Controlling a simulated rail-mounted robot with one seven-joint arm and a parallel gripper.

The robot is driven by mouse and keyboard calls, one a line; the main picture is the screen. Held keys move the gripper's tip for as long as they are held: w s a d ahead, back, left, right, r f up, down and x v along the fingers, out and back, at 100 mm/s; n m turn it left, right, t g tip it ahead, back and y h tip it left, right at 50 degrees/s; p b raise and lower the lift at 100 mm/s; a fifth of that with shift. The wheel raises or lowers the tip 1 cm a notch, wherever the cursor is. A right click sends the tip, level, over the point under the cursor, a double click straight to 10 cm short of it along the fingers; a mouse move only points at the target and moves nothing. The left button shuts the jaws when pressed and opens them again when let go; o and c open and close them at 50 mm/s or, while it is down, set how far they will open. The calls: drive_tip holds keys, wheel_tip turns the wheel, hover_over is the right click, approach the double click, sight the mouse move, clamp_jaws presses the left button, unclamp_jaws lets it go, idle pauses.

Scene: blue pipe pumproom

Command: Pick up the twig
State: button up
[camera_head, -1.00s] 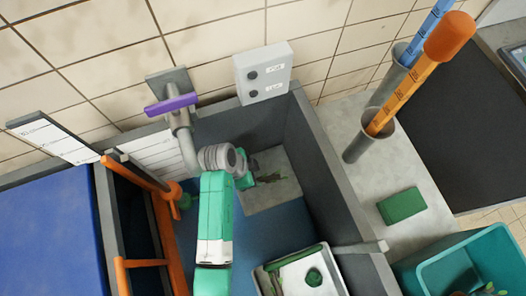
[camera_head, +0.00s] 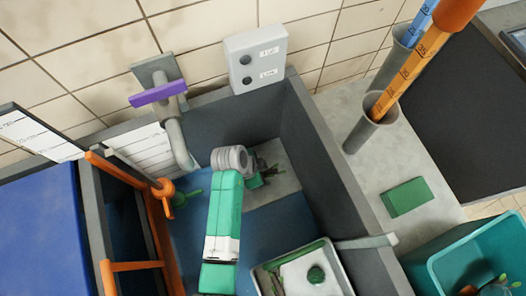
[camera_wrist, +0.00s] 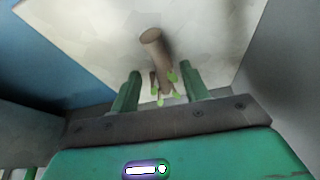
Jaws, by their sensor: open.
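The twig (camera_wrist: 158,58) is a short brown stick with small green leaves. In the wrist view it lies on a pale slab ahead of my gripper, its leafy end between my fingertips. My gripper (camera_wrist: 158,82) is open, with one green finger on each side of the leafy end. I cannot tell whether the fingers touch it. In the head view my gripper (camera_head: 262,172) is low over the pale slab (camera_head: 282,192) in the back corner of the basin. A dark, leafy clump there is small and partly hidden by my wrist.
Grey basin walls (camera_head: 335,165) stand close at the right and back. A pipe with a purple handle (camera_head: 158,95) hangs in at the back left. A white tray (camera_head: 325,262) with green items is at the front. Orange rails (camera_head: 135,265) stand left.

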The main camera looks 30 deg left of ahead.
sight(267, 174)
drive_tip(key=shift+f, duration=0.1)
clamp_jaws()
drive_tip(key=r+p, duration=0.2)
drive_tip(key=r, duration=0.1)
drive_tip(key=r+p, duration=0.1)
drive_tip(key=shift+s+r, duration=0.15)
drive_tip(key=shift+s, duration=0.15)
drive_tip(key=s+d+p, duration=0.1)
drive_tip(key=s+p, duration=0.1)
drive_tip(key=s, duration=0.5)
drive_tip(key=s+d+r+p, duration=0.1)
drive_tip(key=s+d+p, duration=0.1)
drive_tip(key=s, duration=0.6)
drive_tip(key=shift+p, duration=0.45)
